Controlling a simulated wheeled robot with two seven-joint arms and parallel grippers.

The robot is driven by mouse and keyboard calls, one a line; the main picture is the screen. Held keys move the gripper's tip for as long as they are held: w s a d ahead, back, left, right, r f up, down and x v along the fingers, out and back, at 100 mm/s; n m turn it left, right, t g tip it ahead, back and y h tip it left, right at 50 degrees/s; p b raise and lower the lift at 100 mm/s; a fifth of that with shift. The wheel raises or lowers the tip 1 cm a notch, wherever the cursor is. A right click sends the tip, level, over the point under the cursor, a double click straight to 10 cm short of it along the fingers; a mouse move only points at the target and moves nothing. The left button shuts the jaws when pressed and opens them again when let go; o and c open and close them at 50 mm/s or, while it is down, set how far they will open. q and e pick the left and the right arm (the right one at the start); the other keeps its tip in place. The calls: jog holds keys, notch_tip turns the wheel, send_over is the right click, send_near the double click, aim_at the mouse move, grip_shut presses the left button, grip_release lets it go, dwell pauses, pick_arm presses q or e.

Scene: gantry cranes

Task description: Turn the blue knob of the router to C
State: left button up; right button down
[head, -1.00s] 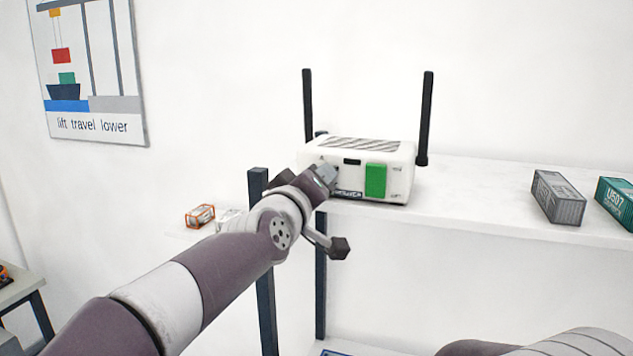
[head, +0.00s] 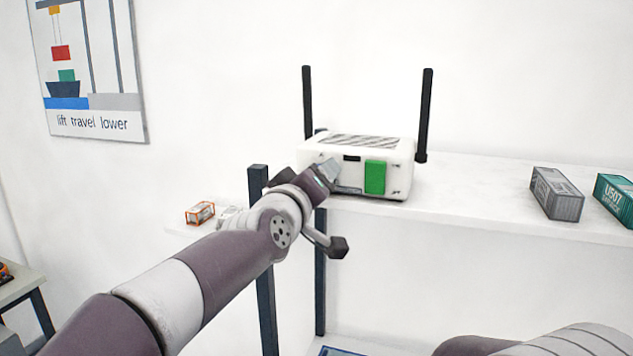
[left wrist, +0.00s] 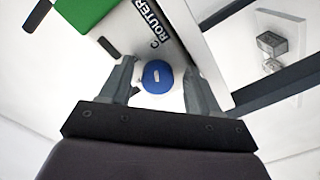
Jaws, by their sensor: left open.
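The white router (head: 390,150) with two black antennas and a green panel (head: 375,177) stands on the shelf in the head view. My left gripper (head: 325,172) is at the left part of its front. In the left wrist view the blue knob (left wrist: 157,76) with a white mark lies between the two open fingers of my left gripper (left wrist: 158,82). I cannot tell whether the fingers touch it. The letter C (left wrist: 156,43) and the word ROUTER show beside it. The knob is hidden behind my gripper in the head view. My right gripper is not in view.
The white shelf (head: 470,190) has a dark post (head: 262,270) at its left. A grey container (head: 556,193) and a teal container (head: 615,199) stand to the right. A small orange-framed crate (head: 200,213) sits at the left. The shelf between router and grey container is clear.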

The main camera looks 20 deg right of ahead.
pick_arm(q)
jog(key=shift+a, duration=0.1)
jog(key=b+v, duration=0.2)
jog(key=v, duration=1)
jog(key=shift+s+a+b, duration=0.2)
jog(key=shift+b, duration=0.15)
jog(key=s+a+f+m+g+y, duration=0.1)
jog(key=a+f+m+g+y, duration=0.15)
jog(key=f, duration=0.95)
jog(key=s+a+f+m+g+y, duration=0.2)
jog(key=a+f+g, duration=0.15)
jog(key=f, duration=0.75)
jog(key=s+a+f+g+y, duration=0.1)
jog(key=s+a+f+g, duration=0.1)
jog(key=s+a+f, duration=0.2)
jog(key=s+a+f+n+g+y+b, duration=0.1)
jog(key=s+a+f+g+y, duration=0.1)
jog(key=a+f, duration=0.8)
jog(key=s+a+f+n+g+y+b, duration=0.1)
jog(key=s+a+f+g+y, duration=0.1)
jog(key=s+a+f, duration=0.4)
jog(key=shift+s+a+f+g, duration=0.3)
jog(key=shift+a+f+g, duration=0.3)
jog(key=shift+f+g, duration=0.3)
